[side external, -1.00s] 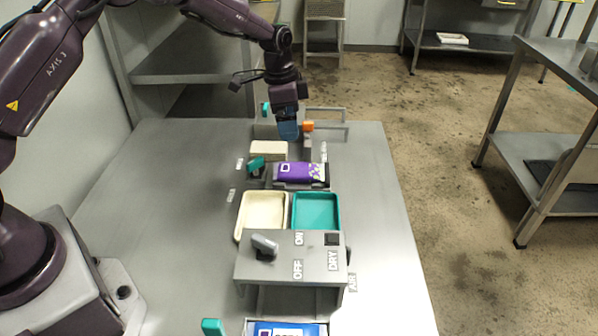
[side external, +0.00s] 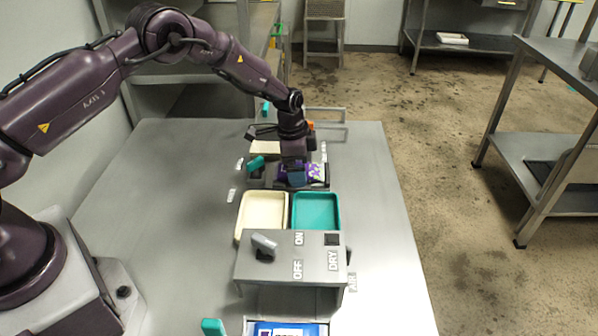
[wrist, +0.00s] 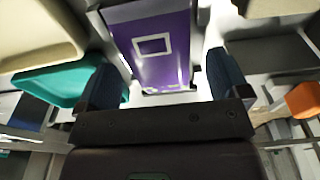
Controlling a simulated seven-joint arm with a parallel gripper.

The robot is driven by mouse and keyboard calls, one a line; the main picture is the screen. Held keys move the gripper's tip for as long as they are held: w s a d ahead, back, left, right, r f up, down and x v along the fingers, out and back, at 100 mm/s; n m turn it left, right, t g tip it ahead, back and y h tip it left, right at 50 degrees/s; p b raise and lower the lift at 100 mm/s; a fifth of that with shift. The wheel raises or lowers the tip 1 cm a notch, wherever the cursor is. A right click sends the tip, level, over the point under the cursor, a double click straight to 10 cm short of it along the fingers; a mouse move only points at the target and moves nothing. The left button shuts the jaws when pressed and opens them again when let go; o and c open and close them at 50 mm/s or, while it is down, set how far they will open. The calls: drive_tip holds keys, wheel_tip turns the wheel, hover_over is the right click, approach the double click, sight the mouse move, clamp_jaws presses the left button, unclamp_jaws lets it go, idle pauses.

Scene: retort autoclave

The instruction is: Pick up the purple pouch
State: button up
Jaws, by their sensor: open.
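The purple pouch (side external: 314,171) lies on a grey holder behind the two trays in the side view, partly hidden by my gripper (side external: 297,178). In the wrist view the pouch (wrist: 157,48) shows a white square outline and lies ahead of and between the blue fingertips of my gripper (wrist: 165,85). The jaws are open, one finger toward each side of the pouch. I cannot tell whether either finger touches it.
A cream tray (side external: 262,214) and a teal tray (side external: 316,210) stand in front of the holder. A grey switch box (side external: 292,262) and a blue pouch (side external: 287,329) are nearer. A teal-handled clamp (side external: 256,163) is left of the holder. An orange part (wrist: 304,100) shows in the wrist view.

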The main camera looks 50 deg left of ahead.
drive_tip(key=shift+f, duration=0.4)
drive_tip(key=shift+c, duration=0.4)
drive_tip(key=c, duration=1)
drive_tip(key=shift+o, duration=0.2)
